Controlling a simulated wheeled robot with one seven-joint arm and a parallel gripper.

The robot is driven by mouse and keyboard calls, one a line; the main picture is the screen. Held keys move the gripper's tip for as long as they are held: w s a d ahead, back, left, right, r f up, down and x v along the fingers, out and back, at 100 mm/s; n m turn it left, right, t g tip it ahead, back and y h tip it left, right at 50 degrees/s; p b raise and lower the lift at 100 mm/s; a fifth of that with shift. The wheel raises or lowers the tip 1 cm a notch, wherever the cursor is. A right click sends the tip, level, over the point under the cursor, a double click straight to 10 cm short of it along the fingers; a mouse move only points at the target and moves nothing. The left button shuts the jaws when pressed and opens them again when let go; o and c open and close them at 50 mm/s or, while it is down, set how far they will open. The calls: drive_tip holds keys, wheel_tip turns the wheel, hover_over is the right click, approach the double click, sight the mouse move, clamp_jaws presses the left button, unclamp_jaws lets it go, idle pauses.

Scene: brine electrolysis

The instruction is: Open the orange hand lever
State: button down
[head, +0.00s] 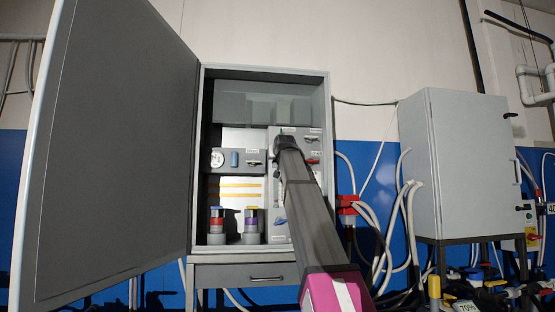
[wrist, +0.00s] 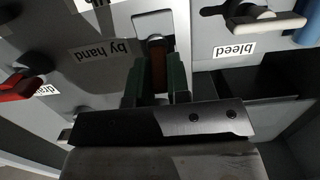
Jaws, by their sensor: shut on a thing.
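The orange hand lever (wrist: 158,74) shows in the wrist view as a dark brown-orange strip in a slot of the light panel, beside an upside-down "by hand" label (wrist: 103,51). My gripper (wrist: 156,66) has its two green fingers on either side of the lever and is shut on it. The fingers hide part of the lever, so its exact angle is hard to tell. In the head view my gripper (head: 281,138) reaches the upper right panel inside the open grey cabinet (head: 326,100). My arm hides the lever there.
A red lever (wrist: 18,86) marked "drain" and a pale lever (wrist: 265,25) marked "bleed" flank my gripper. The cabinet door (head: 115,140) stands wide open on the left. Two banded cylinders (head: 216,225) stand on the cabinet floor.

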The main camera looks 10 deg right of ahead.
drive_tip(key=c, duration=1.1)
unclamp_jaws()
drive_tip(key=s, duration=0.3)
drive_tip(key=s+r, duration=0.1)
drive_tip(key=s, duration=0.6)
drive_tip(key=shift+s+r, duration=0.15)
drive_tip(key=shift+s, duration=0.2)
drive_tip(key=shift+s, duration=0.1)
